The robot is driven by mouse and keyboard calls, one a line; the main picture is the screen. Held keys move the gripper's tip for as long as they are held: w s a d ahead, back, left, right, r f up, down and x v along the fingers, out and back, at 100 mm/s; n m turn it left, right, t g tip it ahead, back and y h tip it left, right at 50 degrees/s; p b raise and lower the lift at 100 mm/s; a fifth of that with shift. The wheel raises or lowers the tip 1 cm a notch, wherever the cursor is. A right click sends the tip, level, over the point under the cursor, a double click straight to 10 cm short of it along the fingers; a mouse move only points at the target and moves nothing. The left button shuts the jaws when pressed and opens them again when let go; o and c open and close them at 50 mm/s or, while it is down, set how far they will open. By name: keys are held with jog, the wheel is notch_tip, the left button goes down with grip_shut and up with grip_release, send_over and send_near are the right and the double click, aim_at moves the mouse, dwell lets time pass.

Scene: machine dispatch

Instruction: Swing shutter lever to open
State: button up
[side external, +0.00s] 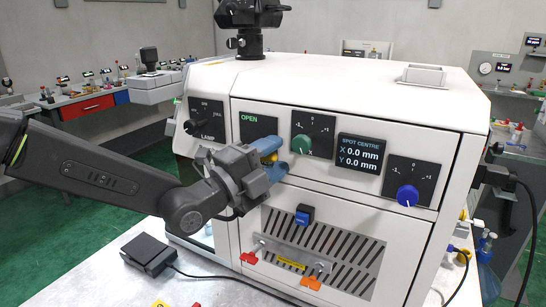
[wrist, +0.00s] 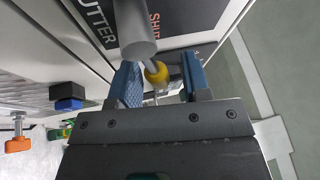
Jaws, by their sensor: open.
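The shutter lever shows as a yellow piece (wrist: 156,72) between the two blue fingers of my gripper (wrist: 163,80) in the wrist view. A grey cylinder (wrist: 135,32) stands in front of it, partly covering it. In the side view my gripper (side external: 272,163) is at the machine's front, left of the green knob, with a bit of the yellow piece (side external: 268,158) showing at its fingers. The fingers are apart, one on each side of the yellow piece; contact cannot be told. A black plate (side external: 257,127) above reads OPEN in green. Most of the lever is hidden.
The white machine (side external: 340,90) carries a green knob (side external: 302,144), a blue knob (side external: 407,195) and a spot-centre display (side external: 360,155). A black pedal (side external: 147,254) lies on the table.

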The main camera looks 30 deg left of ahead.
jog(key=shift+c, duration=0.3)
grip_shut()
